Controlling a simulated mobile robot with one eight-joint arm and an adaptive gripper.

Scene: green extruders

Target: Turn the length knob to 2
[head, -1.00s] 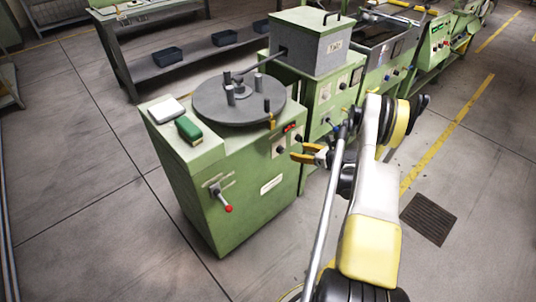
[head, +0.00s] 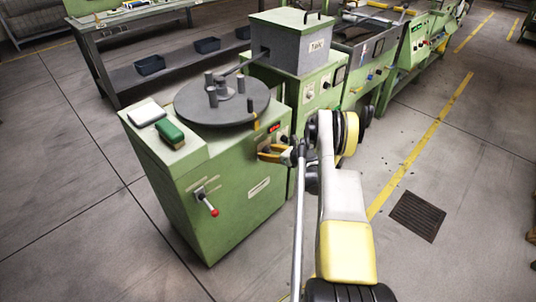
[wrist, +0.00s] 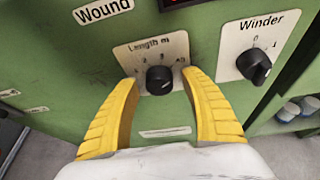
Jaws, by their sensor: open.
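The length knob (wrist: 159,79) is a black dial on a white plate marked "Length m" on the green machine front in the wrist view. In the head view my gripper (head: 269,153) is at the machine's front panel, and the arm hides the knob there.
A black winder knob (wrist: 254,66) sits right of the length knob. A red display (wrist: 185,2) and a "Wound" label (wrist: 103,10) are above. A red-tipped lever (head: 207,203) sticks out of the machine's front. A round turntable (head: 222,102) is on top.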

